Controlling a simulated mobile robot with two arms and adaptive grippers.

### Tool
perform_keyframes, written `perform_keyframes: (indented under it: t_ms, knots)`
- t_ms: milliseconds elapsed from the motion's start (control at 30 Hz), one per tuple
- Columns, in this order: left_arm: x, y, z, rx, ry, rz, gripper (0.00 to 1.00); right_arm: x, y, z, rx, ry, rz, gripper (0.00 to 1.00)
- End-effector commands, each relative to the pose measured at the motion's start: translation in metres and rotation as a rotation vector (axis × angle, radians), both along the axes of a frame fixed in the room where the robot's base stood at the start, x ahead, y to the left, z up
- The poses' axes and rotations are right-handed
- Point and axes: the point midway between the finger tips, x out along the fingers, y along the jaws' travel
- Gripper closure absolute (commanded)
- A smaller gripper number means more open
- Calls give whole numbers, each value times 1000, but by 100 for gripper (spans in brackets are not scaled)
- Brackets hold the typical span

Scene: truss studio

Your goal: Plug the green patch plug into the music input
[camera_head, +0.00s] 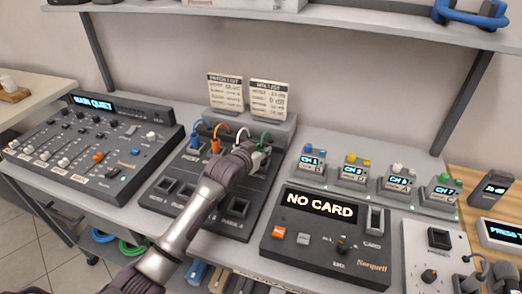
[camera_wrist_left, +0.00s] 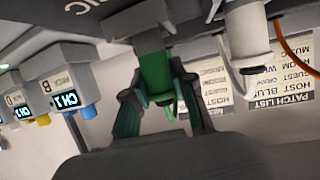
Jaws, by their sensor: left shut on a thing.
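My left gripper (camera_head: 262,152) is over the back right of the dark patch panel (camera_head: 168,186). It is shut on the green patch plug (camera_head: 266,138). In the left wrist view the green plug (camera_wrist_left: 154,72) sits between both fingers, its dark grey end toward the top. Part of an upside-down label ending in "IC" (camera_wrist_left: 85,5) shows beside that end. I cannot tell whether the plug is seated in a socket. White (camera_head: 243,133), orange (camera_head: 215,145) and blue (camera_head: 196,138) plugs stand left of it. My arm hides part of the panel's front sockets.
Two cards (camera_head: 268,100) stand behind the panel. A mixer (camera_head: 90,150) is left. A "NO CARD" recorder (camera_head: 330,240) and several small CH units (camera_head: 353,170) are right. A shelf (camera_head: 330,30) runs above.

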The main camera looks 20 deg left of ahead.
Motion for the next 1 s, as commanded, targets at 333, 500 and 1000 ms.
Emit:
perform_keyframes:
  t_ms: [333,500,1000]
  knots:
    - [0,0,0,0,1,0,100,0,2,6,2,-1,0,60]
    - [0,0,0,0,1,0,100,0,2,5,2,-1,1,60]
    - [0,0,-9,0,0,0,100,1,1,1,1,-1,0,60]
